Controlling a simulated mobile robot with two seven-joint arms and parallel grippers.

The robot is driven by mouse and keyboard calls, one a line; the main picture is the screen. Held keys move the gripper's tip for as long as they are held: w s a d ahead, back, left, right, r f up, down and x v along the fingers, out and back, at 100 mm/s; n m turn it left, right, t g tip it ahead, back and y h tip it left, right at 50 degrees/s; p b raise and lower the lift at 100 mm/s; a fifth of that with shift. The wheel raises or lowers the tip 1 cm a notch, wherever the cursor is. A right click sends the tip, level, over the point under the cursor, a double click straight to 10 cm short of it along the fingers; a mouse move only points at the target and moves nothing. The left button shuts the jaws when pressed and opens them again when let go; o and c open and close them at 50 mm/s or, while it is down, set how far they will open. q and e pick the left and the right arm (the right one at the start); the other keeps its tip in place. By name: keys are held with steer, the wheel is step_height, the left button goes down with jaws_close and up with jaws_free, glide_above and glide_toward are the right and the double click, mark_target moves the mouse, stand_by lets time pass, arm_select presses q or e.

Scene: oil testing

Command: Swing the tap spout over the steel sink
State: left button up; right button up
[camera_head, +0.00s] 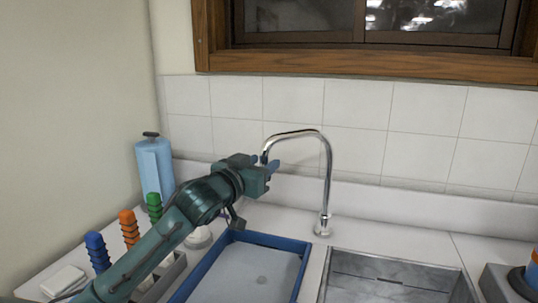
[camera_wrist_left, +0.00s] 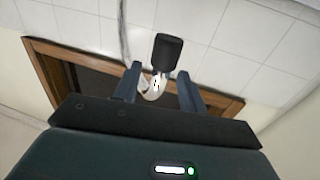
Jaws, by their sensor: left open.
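The chrome tap (camera_head: 327,185) stands upright on the counter behind the steel sink (camera_head: 390,290). Its spout (camera_head: 298,132) arcs to the left, so its outlet end hangs over the blue-rimmed tray side, left of the sink. My left gripper (camera_head: 268,168) is at the outlet end of the spout, which it partly hides. In the left wrist view the fingers (camera_wrist_left: 158,70) are open, with the spout's dark tip (camera_wrist_left: 166,52) and a shiny pipe piece (camera_wrist_left: 154,88) seen between them. I cannot tell whether they touch. My right gripper is not in view.
A blue-rimmed tray (camera_head: 297,262) lies left of the sink. A blue roll (camera_head: 155,165) stands in the back left corner. Blue, orange (camera_head: 129,228) and green-handled tools stand beside my left arm. A grey device (camera_head: 500,285) sits at the right. A tiled wall is behind the tap.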

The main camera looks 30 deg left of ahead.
arm_select(q)
steer(key=shift+w, duration=1.9)
steer(key=shift+c, duration=0.4)
jaws_close()
